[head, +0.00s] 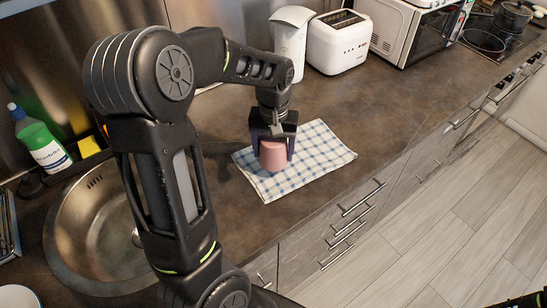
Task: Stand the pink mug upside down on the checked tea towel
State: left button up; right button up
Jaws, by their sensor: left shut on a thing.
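The pink mug (272,155) is at the checked tea towel (318,160), over its left part. My left gripper (273,149) points down from above and is shut on the mug, one finger on each side. The gripper hides the mug's upper part, and no handle shows. I cannot tell from this view whether the mug touches the towel. The towel lies flat on the dark counter, white with blue checks.
A round metal sink (90,240) lies left, partly behind my left arm. A green-and-white bottle (42,143) and yellow sponge (88,147) stand behind it. A white canister (291,45), toaster (338,43) and microwave (411,32) line the back. The counter right of the towel is clear.

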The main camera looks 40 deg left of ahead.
pick_arm(q)
jog(key=shift+f, duration=1.9)
